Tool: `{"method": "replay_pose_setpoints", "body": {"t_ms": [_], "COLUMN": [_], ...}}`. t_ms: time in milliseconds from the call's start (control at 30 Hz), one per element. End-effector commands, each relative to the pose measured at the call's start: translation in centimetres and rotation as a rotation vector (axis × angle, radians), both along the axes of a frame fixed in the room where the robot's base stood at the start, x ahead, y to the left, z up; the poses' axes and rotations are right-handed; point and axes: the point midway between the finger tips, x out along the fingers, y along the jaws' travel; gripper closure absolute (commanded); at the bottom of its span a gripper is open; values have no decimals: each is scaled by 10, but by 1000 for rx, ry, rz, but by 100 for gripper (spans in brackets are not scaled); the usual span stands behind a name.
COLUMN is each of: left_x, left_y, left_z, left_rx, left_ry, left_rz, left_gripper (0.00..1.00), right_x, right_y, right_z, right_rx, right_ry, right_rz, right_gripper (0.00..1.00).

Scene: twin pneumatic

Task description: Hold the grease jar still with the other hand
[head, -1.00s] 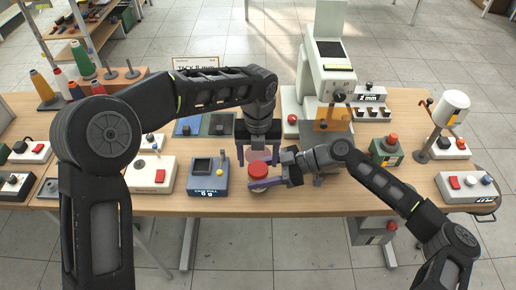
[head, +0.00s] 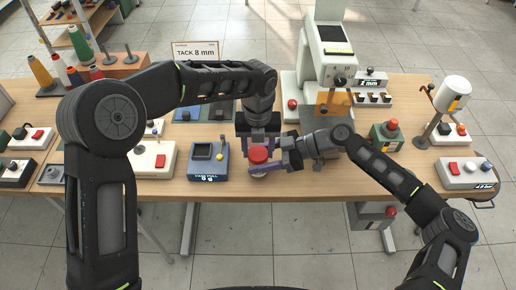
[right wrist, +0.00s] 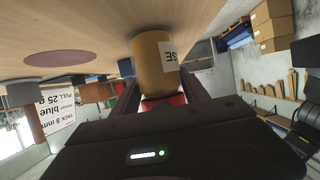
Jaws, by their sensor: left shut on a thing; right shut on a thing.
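The grease jar (right wrist: 155,62) has a yellow-brown body with a white label ending in "SE" and a red lid (head: 259,155). My right gripper (head: 266,163) reaches in from the right and is shut on the jar's body. My left gripper (head: 260,147) comes from behind and above, its fingers down beside the red lid, and looks shut on it. The exact finger contacts are partly hidden.
A grey-blue tester (head: 208,165) stands left of the jar. A white press-like machine (head: 332,65) with an orange guard is behind right. A green box with a red button (head: 387,135) is further right. A pink disc (right wrist: 60,58) lies on the table.

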Motion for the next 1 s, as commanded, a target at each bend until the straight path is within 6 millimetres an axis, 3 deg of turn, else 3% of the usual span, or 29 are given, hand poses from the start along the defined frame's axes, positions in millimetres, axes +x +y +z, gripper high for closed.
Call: {"method": "replay_pose_setpoints", "body": {"t_ms": [367,467,700,933,967,1000], "left_x": [0,0,0,0,0,0], "left_y": [0,0,0,0,0,0], "left_z": [0,0,1,1,1,1], "left_rx": [0,0,1,0,0,0], "left_ry": [0,0,-1,0,0,0], "left_rz": [0,25,290,300,299,299], "left_gripper": [97,98,98,98,48,45], "right_x": [0,0,0,0,0,0], "right_y": [0,0,0,0,0,0], "right_z": [0,0,0,0,0,0], "right_rx": [0,0,0,0,0,0], "right_ry": [0,0,0,0,0,0], "right_rz": [0,0,0,0,0,0], "right_gripper": [100,100,100,100,100,100]}}
